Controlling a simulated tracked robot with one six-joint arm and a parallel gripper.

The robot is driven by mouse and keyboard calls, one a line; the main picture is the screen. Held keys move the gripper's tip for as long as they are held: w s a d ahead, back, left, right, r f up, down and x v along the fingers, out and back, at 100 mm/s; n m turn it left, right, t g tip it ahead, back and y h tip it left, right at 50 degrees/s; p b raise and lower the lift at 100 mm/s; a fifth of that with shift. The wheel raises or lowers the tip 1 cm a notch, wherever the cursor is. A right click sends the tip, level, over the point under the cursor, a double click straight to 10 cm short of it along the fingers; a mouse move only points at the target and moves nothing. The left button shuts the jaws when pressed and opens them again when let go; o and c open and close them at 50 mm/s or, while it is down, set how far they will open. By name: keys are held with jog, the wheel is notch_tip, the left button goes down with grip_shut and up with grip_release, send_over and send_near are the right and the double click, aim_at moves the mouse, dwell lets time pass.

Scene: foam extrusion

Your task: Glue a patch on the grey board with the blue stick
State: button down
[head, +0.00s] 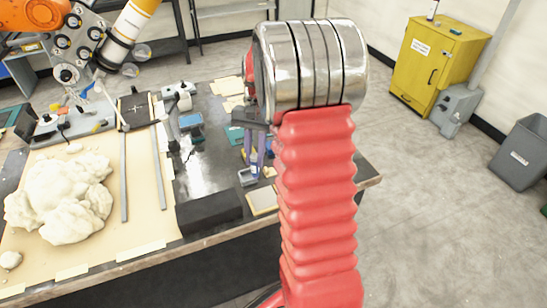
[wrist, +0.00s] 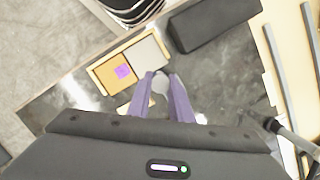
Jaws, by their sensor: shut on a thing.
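The grey board (wrist: 149,51) lies on the dark bench top, beside a tan board (wrist: 108,77) in the wrist view. A small purple patch (wrist: 122,71) shows on the tan board's face. My gripper (wrist: 161,76) has purple fingers shut on a pale rounded thing (wrist: 160,86), above the bench and close to the grey board. I cannot tell whether this is the blue stick; no blue shows on it. In the head view, my gripper (head: 257,170) is partly hidden by my red arm, and the boards show only in part near the bench's front edge.
A black block (head: 209,211) lies left of the boards. Further left are two grey bars (head: 159,168) and a lumpy cream foam mass (head: 60,195) on tan sheeting. A blue item (head: 190,120) lies farther back.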

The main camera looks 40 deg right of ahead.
jog(key=w+a+f+n, duration=0.1)
jog(key=w+a+n, duration=0.2)
jog(key=a, duration=0.4)
jog(key=w+a+f+n+h, duration=0.1)
jog(key=w+a+n, duration=0.2)
jog(key=a, duration=0.3)
jog(key=w+a+f+n+g+h, duration=0.1)
jog(key=w+a+n, duration=0.2)
jog(key=a, duration=0.4)
jog(key=shift+w+a+f+n, duration=0.2)
jog(key=shift+a+n, duration=0.15)
jog(key=shift+n, duration=0.55)
